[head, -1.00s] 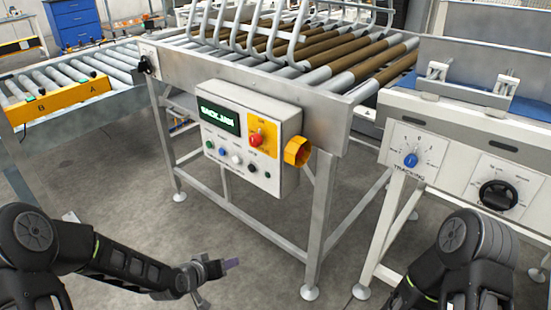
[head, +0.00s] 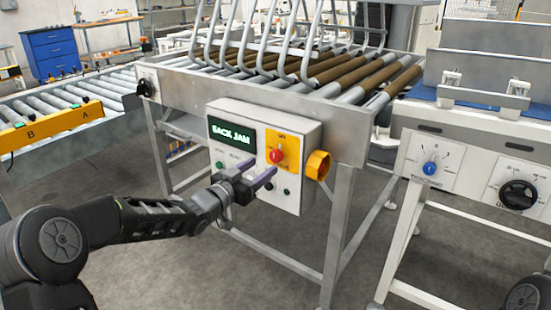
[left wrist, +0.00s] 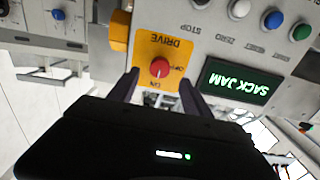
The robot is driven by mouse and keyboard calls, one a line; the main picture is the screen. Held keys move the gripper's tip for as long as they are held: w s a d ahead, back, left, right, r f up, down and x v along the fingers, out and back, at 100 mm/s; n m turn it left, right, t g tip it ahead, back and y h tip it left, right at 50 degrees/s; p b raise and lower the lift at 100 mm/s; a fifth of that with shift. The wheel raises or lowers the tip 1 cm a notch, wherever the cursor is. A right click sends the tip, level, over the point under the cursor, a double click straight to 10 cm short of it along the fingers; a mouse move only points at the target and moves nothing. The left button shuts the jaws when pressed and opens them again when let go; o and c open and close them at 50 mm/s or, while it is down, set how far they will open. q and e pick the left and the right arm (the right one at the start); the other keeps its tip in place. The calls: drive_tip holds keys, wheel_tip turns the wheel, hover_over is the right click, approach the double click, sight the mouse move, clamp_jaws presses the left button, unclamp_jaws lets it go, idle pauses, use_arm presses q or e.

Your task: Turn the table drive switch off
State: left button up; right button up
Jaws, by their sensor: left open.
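The drive switch (head: 277,156) is a red knob on a yellow plate on the grey control box (head: 225,185). In the left wrist view the red knob (left wrist: 160,68) appears upside down, with DRIVE lettering on its plate; its exact setting is too small to tell. My left gripper (head: 258,172) is open and empty, in front of the box, just below and left of the knob in the head view. In the left wrist view its two fingers (left wrist: 157,84) stand on either side of the knob's lower part; contact cannot be told. My right gripper is out of view.
The box has a green display (head: 231,133) reading SACK JAM and several buttons, partly hidden by my gripper. A roller table (head: 250,88) stands above. A tracking dial (head: 429,168) is on the right machine.

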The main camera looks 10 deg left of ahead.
sight(274, 158)
use_arm(q)
drive_tip(key=x, duration=0.7)
drive_tip(key=shift+w, duration=0.2)
drive_tip(key=shift+c, duration=0.4)
clamp_jaws()
